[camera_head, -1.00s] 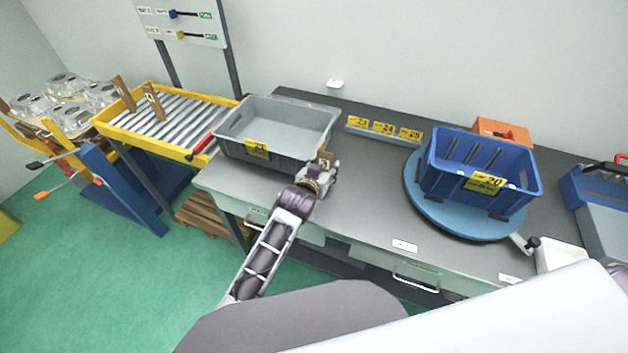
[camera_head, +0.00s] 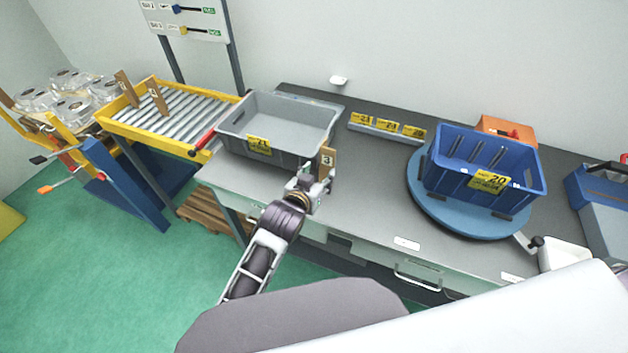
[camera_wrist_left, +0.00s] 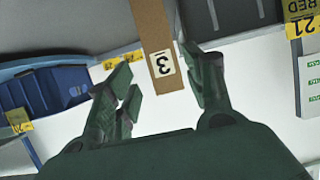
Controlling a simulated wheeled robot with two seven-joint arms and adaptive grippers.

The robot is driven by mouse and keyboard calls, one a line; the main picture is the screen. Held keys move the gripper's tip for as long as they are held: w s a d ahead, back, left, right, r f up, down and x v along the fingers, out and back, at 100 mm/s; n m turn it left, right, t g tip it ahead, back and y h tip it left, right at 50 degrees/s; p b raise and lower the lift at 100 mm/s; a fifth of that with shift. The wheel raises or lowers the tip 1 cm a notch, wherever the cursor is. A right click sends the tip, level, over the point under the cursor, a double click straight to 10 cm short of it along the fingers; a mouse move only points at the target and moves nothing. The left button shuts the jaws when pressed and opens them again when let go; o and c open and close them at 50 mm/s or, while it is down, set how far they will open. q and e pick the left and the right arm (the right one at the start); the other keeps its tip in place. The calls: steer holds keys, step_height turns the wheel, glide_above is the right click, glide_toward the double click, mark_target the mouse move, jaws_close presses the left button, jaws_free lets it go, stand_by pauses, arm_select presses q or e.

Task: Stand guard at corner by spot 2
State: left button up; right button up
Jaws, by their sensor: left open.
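A brown corner guard marked 3 (camera_head: 327,160) stands upright at the front right corner of the grey tote (camera_head: 232,122). The tote bears a yellow label 21 and sits on the grey bench. My left gripper (camera_head: 318,179) is open just in front of the guard. In the left wrist view, the guard (camera_wrist_left: 158,45) reaches down between the spread green fingers, with space visible on both sides. Two more brown guards (camera_head: 127,89) (camera_head: 157,99) stand on the yellow roller conveyor (camera_head: 120,130); their marks are hard to read. I cannot make out a spot 2 marking. My right gripper is not in view.
A blue bin labelled 20 (camera_head: 452,181) rests on a round blue turntable (camera_head: 428,207). A strip of yellow number labels (camera_head: 387,126) lies behind. An orange box (camera_head: 492,125) stands at the back. The bench (camera_head: 365,180) is clear between tote and turntable.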

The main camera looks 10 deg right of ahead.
arm_select(q)
steer(key=shift+v, duration=1.35)
